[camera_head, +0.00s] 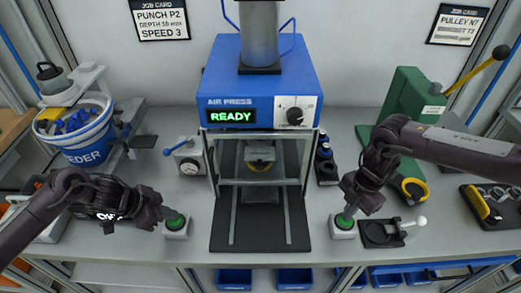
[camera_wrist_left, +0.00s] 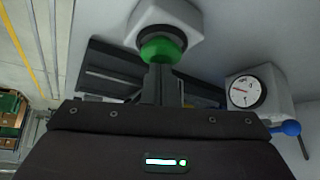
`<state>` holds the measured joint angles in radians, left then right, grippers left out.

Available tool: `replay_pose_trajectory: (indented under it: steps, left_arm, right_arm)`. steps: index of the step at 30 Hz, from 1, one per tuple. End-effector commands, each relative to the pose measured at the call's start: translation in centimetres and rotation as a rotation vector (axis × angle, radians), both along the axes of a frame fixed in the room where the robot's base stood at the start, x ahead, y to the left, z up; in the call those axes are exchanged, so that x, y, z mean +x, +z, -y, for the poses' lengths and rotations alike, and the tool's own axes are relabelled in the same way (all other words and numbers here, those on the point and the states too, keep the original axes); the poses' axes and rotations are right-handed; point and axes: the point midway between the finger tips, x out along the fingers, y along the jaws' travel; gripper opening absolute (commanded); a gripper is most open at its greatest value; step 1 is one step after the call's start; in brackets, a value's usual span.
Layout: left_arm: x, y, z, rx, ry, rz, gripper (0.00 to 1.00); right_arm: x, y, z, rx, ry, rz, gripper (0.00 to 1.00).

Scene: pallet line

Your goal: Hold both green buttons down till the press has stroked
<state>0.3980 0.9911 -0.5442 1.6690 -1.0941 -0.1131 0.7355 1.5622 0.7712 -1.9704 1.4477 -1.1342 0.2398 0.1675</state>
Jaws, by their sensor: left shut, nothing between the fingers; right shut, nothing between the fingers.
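The left green button (camera_head: 175,221) tops a small white box at the front left of the press. My left gripper (camera_head: 168,214) is shut with its fingertips at this button. In the left wrist view the closed fingertips (camera_wrist_left: 162,72) meet the green button (camera_wrist_left: 162,50); whether it is pushed down I cannot tell. The right green button (camera_head: 344,221) tops a matching box. My right gripper (camera_head: 350,211) is shut with its tips at or just above it; contact is unclear. The blue air press (camera_head: 260,85) stands between them, its display reading READY. A clear guard frame (camera_head: 260,182) fronts its work space.
A feeder bucket (camera_head: 85,140) stands at the left and a green lever press (camera_head: 405,105) at the right. A dial gauge (camera_head: 190,157) with a blue handle is behind the left button. A black fixture (camera_head: 382,233) sits right beside the right button box.

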Motion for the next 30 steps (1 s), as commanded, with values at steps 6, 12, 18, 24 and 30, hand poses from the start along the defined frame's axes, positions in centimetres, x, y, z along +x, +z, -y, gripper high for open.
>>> replay_pose_trajectory:
  steps: [6, 12, 18, 24, 30]
  left_arm:
    - [-0.04, -0.12, -0.01, 0.000, 0.000, -0.002, 0.00]
    - [-0.04, -0.58, 0.01, 0.000, 0.000, -0.002, 0.00]
    - [-0.04, -0.87, -0.01, 0.000, -0.001, -0.001, 0.00]
    - [-0.07, -0.89, -0.01, 0.001, -0.001, -0.002, 0.00]
    - [-0.08, -0.90, -0.01, 0.001, 0.000, -0.003, 0.00]
  right_arm:
    - [-0.01, -0.08, 0.00, 0.000, 0.000, 0.000, 0.00]
    - [-0.02, -0.53, -0.04, 0.001, 0.000, -0.001, 0.00]
    - [-0.01, -0.82, -0.04, 0.001, 0.001, 0.000, 0.00]
    - [-0.03, -0.84, -0.04, 0.000, 0.001, -0.001, 0.00]
    - [-0.05, -0.85, -0.03, 0.000, 0.001, -0.001, 0.00]
